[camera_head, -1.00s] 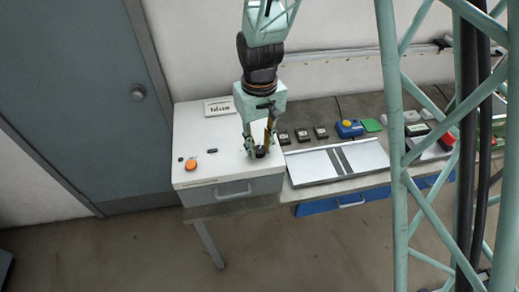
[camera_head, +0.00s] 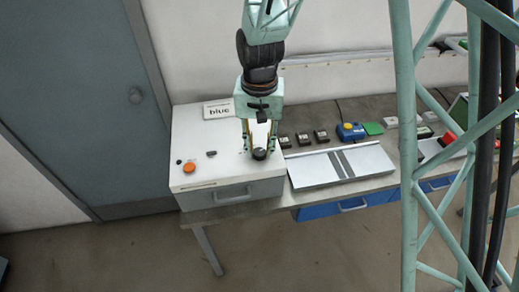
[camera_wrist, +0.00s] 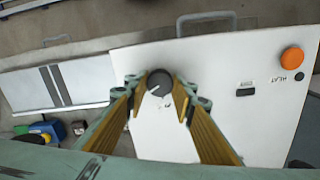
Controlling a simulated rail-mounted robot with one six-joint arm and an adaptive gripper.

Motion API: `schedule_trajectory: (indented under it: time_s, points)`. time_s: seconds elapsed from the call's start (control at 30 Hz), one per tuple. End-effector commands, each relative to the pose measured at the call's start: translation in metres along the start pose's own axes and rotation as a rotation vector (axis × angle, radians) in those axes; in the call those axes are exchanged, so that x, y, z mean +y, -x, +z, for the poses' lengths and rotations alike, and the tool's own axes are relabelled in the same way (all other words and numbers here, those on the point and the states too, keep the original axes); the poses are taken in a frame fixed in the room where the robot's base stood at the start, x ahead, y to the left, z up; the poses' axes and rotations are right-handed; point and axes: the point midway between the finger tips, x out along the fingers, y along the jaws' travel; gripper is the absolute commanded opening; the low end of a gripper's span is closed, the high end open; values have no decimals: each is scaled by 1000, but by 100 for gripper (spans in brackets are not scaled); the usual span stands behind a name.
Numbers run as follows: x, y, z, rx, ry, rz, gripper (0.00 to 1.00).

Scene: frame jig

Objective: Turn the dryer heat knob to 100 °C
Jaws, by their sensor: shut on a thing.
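The dryer is a white box (camera_head: 215,140) with a drawer-like front and handle, at the left end of the bench. Its dark round heat knob (camera_head: 259,154) is at the right of the top face. My gripper (camera_head: 260,150) points down over it, shut on the knob with one finger on each side. In the wrist view the knob (camera_wrist: 159,82) lies between the yellow-lined fingers (camera_wrist: 162,90), and its white pointer line aims to the lower left. The scale marks around the knob are mostly hidden or too small to read.
An orange button (camera_head: 189,168) and a small dark switch (camera_head: 211,153) are on the white top, left of the knob. A silver panel (camera_head: 318,170) and small dark blocks (camera_head: 303,139) are to the right.

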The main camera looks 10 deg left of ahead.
Motion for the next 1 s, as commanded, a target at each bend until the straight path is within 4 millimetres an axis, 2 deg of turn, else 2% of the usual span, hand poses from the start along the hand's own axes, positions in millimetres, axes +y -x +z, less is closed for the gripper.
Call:
schedule_trajectory:
  time_s: [0.27, 0.3, 0.43, 1.0]
  points:
    - [0, 0, 0, 0, -1, 0, 13]
    - [0, 0, 0, 0, -1, 0, 25]
    - [0, 0, 0, 0, -1, 0, 37]
    - [0, 7, 0, 0, 0, 0, 37]
